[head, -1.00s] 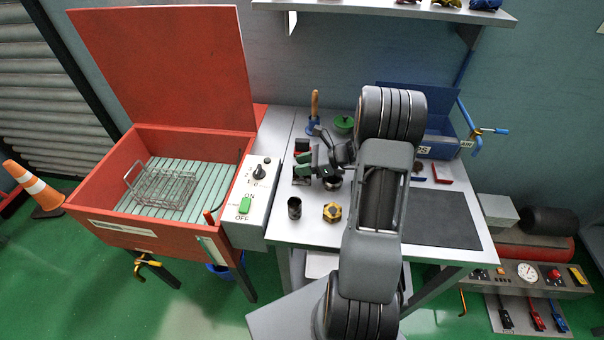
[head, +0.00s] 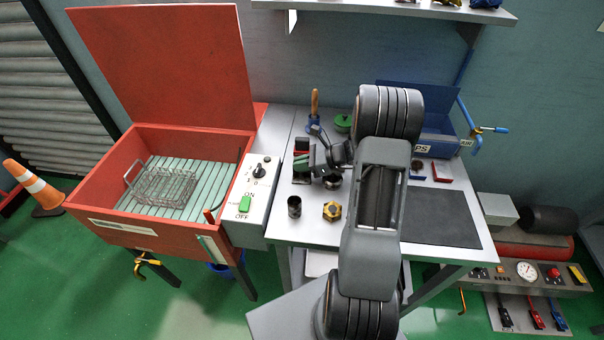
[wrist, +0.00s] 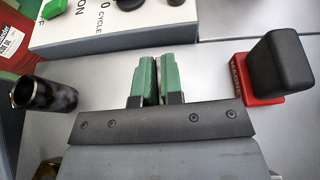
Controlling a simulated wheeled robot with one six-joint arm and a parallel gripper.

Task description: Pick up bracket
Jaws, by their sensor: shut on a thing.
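A dark cylinder (head: 294,207) and a brass nut (head: 332,211) stand in front of the gripper. Behind are a wooden-handled tool (head: 314,105) and a green knobbed part (head: 343,123). A control box (head: 251,195) borders the left. A dark mat (head: 440,218) lies bare at right.

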